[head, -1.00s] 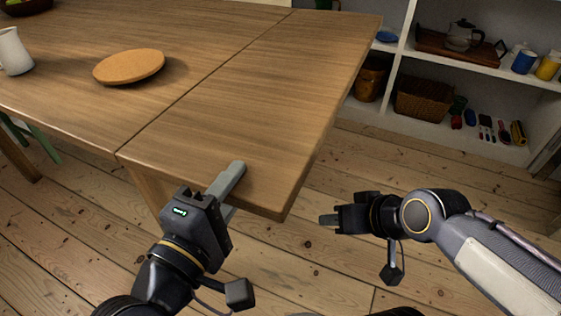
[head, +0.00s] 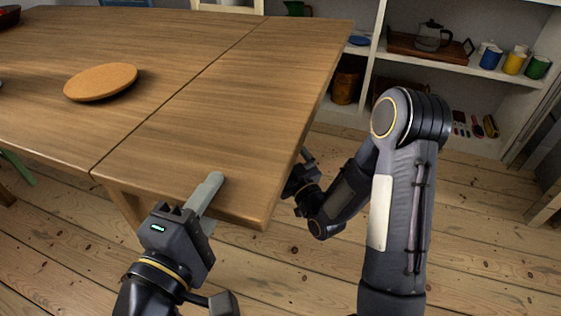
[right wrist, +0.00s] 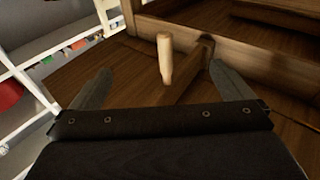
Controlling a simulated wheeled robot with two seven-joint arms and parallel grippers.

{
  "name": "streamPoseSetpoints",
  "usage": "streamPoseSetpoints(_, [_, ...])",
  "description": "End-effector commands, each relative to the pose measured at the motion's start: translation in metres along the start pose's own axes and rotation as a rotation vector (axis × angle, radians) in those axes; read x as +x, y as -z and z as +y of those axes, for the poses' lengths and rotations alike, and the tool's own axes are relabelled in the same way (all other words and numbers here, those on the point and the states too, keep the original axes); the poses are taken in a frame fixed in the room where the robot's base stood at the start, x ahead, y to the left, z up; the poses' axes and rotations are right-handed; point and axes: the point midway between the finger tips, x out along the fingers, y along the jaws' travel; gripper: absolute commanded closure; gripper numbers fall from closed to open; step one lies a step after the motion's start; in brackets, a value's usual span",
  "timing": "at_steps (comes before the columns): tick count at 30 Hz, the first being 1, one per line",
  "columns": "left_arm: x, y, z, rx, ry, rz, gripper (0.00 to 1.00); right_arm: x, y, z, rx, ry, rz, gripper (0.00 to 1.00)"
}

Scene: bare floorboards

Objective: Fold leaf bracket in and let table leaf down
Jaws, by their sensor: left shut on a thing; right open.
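The table leaf (head: 245,105) is the right part of the wooden table, level with the rest, with a seam between them. My left gripper (head: 207,192) is shut on its near edge, one finger on top. My right gripper (head: 302,168) is at the leaf's right edge, partly hidden by it. In the right wrist view its open fingers (right wrist: 160,72) point at the table's wooden underside. A pale wooden peg (right wrist: 165,58) shows between the fingertips, ungripped, beside a wooden bar (right wrist: 190,82) that looks like the leaf bracket. The head view hides both.
White shelves (head: 450,65) with a teapot, mugs and other items stand behind on the right. The floorboards (head: 310,275) in front of the leaf are clear.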

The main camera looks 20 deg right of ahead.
Motion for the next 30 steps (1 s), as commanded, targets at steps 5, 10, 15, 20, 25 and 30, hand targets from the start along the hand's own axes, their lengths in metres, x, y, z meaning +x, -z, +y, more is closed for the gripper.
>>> streamPoseSetpoints(5, [0.001, 0.002, 0.007, -0.004, -0.017, 0.007, 0.87, -0.006, -0.007, -0.006, 0.012, 0.008, 0.090, 0.00])
streamPoseSetpoints(10, [0.001, 0.002, 0.007, -0.004, -0.017, 0.008, 0.87, -0.003, -0.005, -0.007, 0.013, 0.008, 0.118, 0.00])
streamPoseSetpoints(15, [0.001, 0.002, 0.007, -0.004, -0.017, 0.008, 0.87, 0.013, -0.003, -0.007, 0.012, 0.009, 0.119, 0.00])
streamPoseSetpoints(20, [0.001, 0.002, 0.007, -0.004, -0.017, 0.008, 0.87, 0.032, -0.001, -0.008, 0.014, 0.009, 0.118, 0.00])
streamPoseSetpoints(25, [0.001, 0.002, 0.007, -0.004, -0.017, 0.008, 0.87, 0.052, 0.002, -0.008, 0.013, 0.008, 0.118, 0.00])
streamPoseSetpoints(30, [0.001, 0.002, 0.007, -0.004, -0.017, 0.008, 0.87, 0.072, 0.004, -0.008, 0.014, 0.008, 0.117, 0.00])
